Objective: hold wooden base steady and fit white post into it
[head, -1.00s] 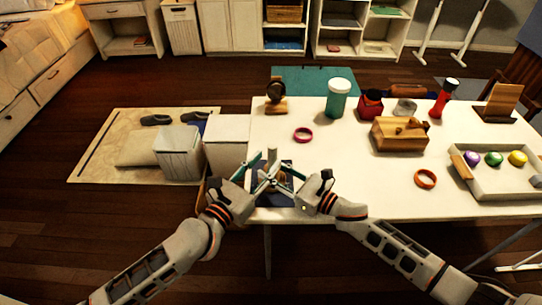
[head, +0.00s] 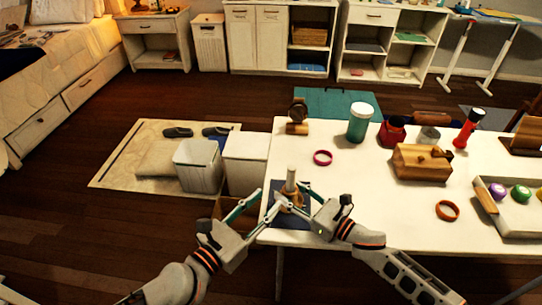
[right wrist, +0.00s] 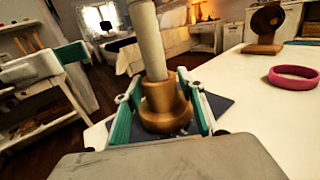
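The wooden base (head: 291,199) is a round, stepped brown piece on a dark blue mat (head: 300,218) at the table's near left corner. The white post (head: 291,179) stands upright in it; its lower end is hidden inside the base. The right wrist view shows the base (right wrist: 167,108) and the post (right wrist: 151,40) close up. My right gripper (head: 294,199) has its teal fingers on both sides of the base and appears shut on it. My left gripper (head: 264,203) is open and empty, left of the base and apart from the post.
The white table (head: 375,205) holds a pink ring (head: 322,157), an orange ring (head: 447,210), a wooden box (head: 420,163), a teal jar (head: 359,124) and a tray (head: 508,225) at right. White bins (head: 198,168) stand on the floor at left.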

